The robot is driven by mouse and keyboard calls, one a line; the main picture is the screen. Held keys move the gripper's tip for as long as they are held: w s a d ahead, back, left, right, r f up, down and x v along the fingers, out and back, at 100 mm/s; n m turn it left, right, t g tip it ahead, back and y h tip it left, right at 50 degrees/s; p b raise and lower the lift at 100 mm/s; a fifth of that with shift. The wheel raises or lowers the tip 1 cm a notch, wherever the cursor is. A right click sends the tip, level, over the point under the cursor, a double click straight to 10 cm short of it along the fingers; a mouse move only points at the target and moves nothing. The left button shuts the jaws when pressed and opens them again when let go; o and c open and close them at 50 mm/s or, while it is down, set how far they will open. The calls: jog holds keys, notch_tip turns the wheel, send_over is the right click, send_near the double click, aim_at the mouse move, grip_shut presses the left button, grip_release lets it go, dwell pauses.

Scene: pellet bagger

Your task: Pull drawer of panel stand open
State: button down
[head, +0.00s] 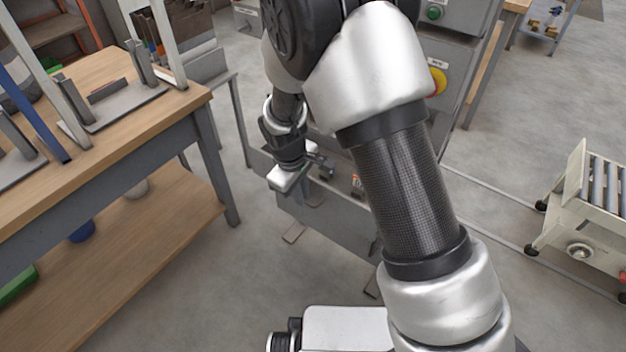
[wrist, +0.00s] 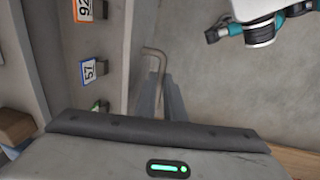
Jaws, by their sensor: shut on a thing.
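The panel stand (head: 452,60) is a grey cabinet with a green button and a yellow-and-red stop button, partly hidden behind my arm. Its grey drawer (head: 335,222) stands out from it with the top open, showing small things inside. In the wrist view the drawer interior (wrist: 52,45) is on the left, with number tags in it. The drawer handle (wrist: 155,53), a thin bent bar, runs down between my fingers. My gripper (head: 318,168) is shut on the handle at the drawer front; the wrist view shows its fingers (wrist: 161,100) close together, the grip itself partly hidden.
A wooden workbench (head: 110,70) with a lower shelf and metal fixtures stands at left. A cream roller cart (head: 590,215) stands at right. Bare concrete floor (head: 230,290) lies between the bench and the drawer.

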jog(key=shift+s+a, duration=0.55)
jog(key=shift+s, duration=0.3)
jog(key=c, duration=1.8)
grip_release()
jog(key=shift+c, duration=0.2)
notch_tip(320, 180, up, 17)
jog(key=s+a+p, duration=0.1)
jog(key=s+p, duration=0.1)
jog(key=p, duration=0.2)
jog(key=shift+s+a, duration=0.3)
jog(key=shift+a, duration=0.1)
jog(key=shift+r, duration=0.1)
